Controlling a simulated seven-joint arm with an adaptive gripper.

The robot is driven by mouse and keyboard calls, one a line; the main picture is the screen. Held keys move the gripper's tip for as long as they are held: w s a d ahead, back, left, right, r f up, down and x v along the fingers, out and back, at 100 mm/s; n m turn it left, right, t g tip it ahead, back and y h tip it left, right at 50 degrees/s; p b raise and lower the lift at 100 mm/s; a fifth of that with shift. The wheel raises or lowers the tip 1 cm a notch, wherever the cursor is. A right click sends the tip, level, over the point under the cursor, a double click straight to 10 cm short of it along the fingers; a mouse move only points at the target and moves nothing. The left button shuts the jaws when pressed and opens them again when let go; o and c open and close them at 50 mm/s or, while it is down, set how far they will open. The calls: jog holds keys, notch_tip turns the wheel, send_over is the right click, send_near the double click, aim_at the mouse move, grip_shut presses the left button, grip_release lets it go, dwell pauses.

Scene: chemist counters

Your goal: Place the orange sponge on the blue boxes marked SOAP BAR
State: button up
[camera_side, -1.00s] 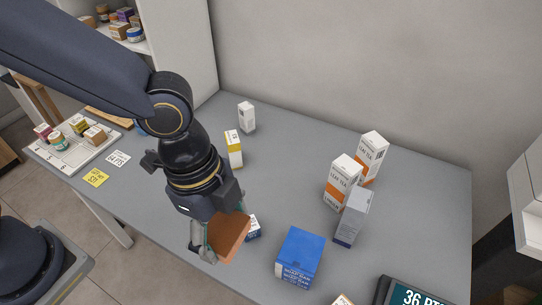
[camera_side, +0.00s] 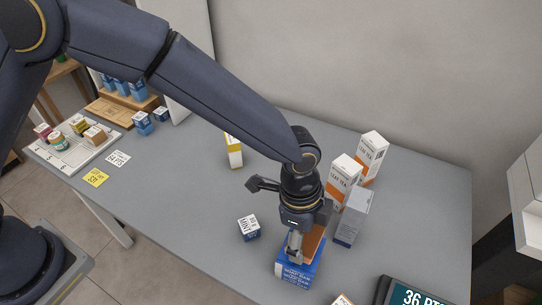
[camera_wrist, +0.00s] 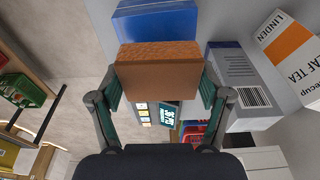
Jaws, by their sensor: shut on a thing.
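The orange sponge (camera_wrist: 158,72) is held between the fingers of my gripper (camera_wrist: 158,95) in the wrist view. In the side view the sponge (camera_side: 312,243) shows beside my gripper (camera_side: 296,246), over the blue SOAP BAR boxes (camera_side: 293,274). In the wrist view the blue boxes (camera_wrist: 158,24) lie just beyond the sponge. My gripper is shut on the sponge and points down. My gripper and the sponge hide part of the boxes' top. I cannot tell whether the sponge touches them.
A grey box (camera_side: 352,217) stands close to the right of my gripper, with white-and-orange LEAF TEA boxes (camera_side: 343,176) behind. A small MINT box (camera_side: 248,228) is at left. A screen (camera_side: 412,294) sits at the front right.

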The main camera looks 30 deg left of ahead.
jog(key=shift+s+f, duration=0.1)
jog(key=shift+f, duration=1.1)
jog(key=shift+a+f, duration=0.1)
jog(key=shift+f, duration=0.1)
jog(key=o, duration=0.8)
jog(key=shift+c, duration=0.2)
jog(key=shift+r, duration=0.1)
